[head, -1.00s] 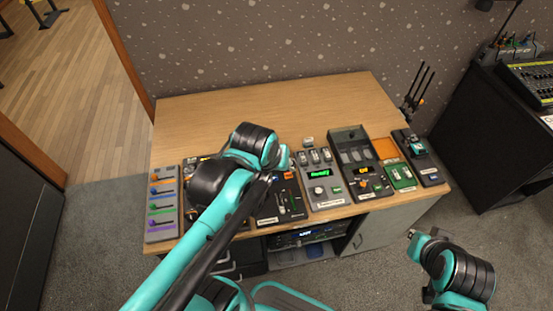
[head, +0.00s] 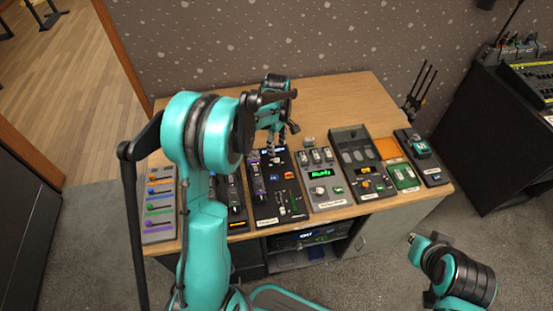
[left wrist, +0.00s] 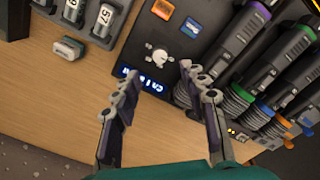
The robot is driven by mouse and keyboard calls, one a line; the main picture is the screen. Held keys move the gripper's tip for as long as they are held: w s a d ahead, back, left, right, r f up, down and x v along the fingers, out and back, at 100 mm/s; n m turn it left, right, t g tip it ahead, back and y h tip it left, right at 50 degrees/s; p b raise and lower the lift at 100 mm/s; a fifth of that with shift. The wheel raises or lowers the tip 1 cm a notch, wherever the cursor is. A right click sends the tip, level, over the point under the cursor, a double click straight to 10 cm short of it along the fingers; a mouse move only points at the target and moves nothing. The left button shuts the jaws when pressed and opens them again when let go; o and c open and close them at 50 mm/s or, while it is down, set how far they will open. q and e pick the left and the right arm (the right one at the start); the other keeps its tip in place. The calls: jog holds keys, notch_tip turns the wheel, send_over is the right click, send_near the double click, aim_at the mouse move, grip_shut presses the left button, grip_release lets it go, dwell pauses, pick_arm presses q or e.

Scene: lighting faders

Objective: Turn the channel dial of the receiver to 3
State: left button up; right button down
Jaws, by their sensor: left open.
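The receiver appears to be the black panel (head: 265,206) in the middle of the desk's front row. In the left wrist view the panel carries a white dial (left wrist: 160,56), a lit blue display (left wrist: 143,82), and orange and blue buttons. The display text is tilted and I cannot read it surely. My left gripper (head: 280,141) hangs over the far end of the panel in the head view. In the left wrist view its open, empty fingers (left wrist: 158,73) are on either side of the display, just short of the dial.
A grey panel with a green display (head: 320,190) and other control units stand to the right. A grey fader panel (head: 159,205) and another fader unit stand to the left. The wooden desktop (head: 345,95) behind is clear. A small grey block (left wrist: 68,48) lies on it.

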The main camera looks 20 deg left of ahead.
aim_at(276, 160)
pick_arm(q)
jog(key=shift+w+a+f, duration=0.1)
jog(key=shift+f, duration=0.65)
notch_tip(276, 160, down, 7)
jog(key=b, duration=0.3)
grip_shut()
